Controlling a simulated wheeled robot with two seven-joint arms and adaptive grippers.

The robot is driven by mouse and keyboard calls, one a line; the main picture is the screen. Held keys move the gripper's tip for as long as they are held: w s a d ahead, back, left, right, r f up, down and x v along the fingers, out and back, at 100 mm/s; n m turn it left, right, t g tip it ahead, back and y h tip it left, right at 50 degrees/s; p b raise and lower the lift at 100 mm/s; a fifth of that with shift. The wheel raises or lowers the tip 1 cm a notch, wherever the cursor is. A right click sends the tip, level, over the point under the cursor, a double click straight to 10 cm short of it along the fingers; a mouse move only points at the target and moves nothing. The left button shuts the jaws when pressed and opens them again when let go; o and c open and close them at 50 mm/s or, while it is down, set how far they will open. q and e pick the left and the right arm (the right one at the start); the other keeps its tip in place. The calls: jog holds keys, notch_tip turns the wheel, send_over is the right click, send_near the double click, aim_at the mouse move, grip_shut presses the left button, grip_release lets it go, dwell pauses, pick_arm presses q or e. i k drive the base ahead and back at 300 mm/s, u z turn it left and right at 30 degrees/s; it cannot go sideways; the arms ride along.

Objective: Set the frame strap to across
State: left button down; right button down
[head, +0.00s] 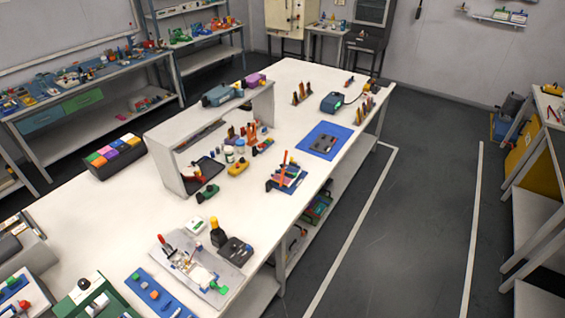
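I cannot tell for sure which thing is the frame strap; it is too small or not distinct from this distance. A grey fixture plate (237,279) lies near the front edge of the long white table. It carries a red-handled part (165,243), a white flat piece (200,277) and a green knob (221,289). Farther back, a blue mat (327,131) bears a dark grey plate (322,144) with small features. Neither of my grippers is in the head view.
The white table (100,215) has a raised shelf (175,135) over bottles and tools. A black box of coloured blocks (120,168) stands at its left edge. A blue strip (140,281) with knobs lies near the fixture. Dark floor (400,230) right of the table is clear.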

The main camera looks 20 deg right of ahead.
aim_at(284, 165)
jog(key=z, duration=0.5)
jog(key=i, duration=0.5)
jog(key=z, duration=0.55)
